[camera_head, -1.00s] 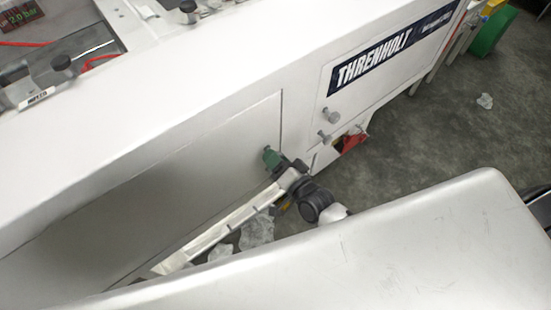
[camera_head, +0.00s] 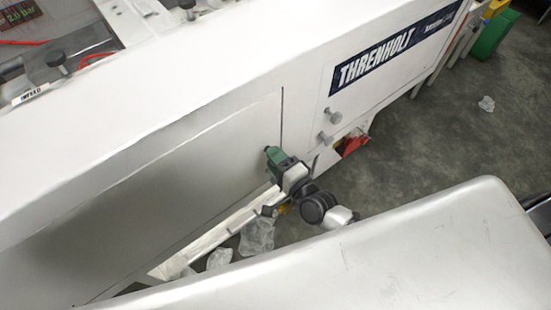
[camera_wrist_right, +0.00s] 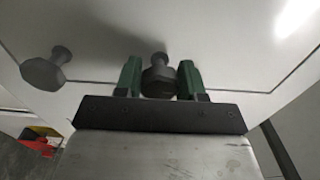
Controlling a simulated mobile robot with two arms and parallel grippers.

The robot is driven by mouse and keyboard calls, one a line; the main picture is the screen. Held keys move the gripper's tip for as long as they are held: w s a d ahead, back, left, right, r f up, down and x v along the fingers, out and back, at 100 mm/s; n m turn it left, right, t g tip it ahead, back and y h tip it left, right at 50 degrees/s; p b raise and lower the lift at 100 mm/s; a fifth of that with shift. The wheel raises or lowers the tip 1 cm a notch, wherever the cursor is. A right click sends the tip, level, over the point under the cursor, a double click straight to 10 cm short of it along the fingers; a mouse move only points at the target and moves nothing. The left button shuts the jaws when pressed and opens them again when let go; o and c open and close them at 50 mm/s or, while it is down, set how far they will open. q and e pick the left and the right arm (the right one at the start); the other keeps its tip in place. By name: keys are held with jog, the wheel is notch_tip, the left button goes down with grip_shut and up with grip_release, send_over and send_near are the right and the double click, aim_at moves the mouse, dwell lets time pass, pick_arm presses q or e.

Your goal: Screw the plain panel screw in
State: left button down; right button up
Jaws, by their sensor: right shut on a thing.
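The plain white panel (camera_head: 180,170) fills the left side of the white housing in the head view. My right gripper (camera_head: 272,155), with green fingers, is at this panel's right end, close to the seam. In the right wrist view its two fingers (camera_wrist_right: 160,78) are shut on the dark round head of the panel screw (camera_wrist_right: 161,80), one finger on each side. The screw stands out from the white surface, but how deep it sits I cannot tell. In the head view the fingers hide this screw. My left gripper is not in view.
Two grey screws (camera_head: 333,115) (camera_head: 325,137) stick out of the THRENHOLT panel (camera_head: 395,60) to the right. One similar screw (camera_wrist_right: 45,70) shows left of my gripper in the wrist view. A red part (camera_head: 352,144) and crumpled clear film (camera_head: 257,236) lie below.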

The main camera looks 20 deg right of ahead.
jog(key=shift+f, duration=0.1)
dwell(0.3)
jog(key=o, duration=0.9)
jog(key=shift+o, duration=0.2)
jog(key=b+v, duration=0.2)
jog(key=v, duration=0.8)
jog(key=shift+s, duration=0.4)
jog(key=shift+d, duration=0.15)
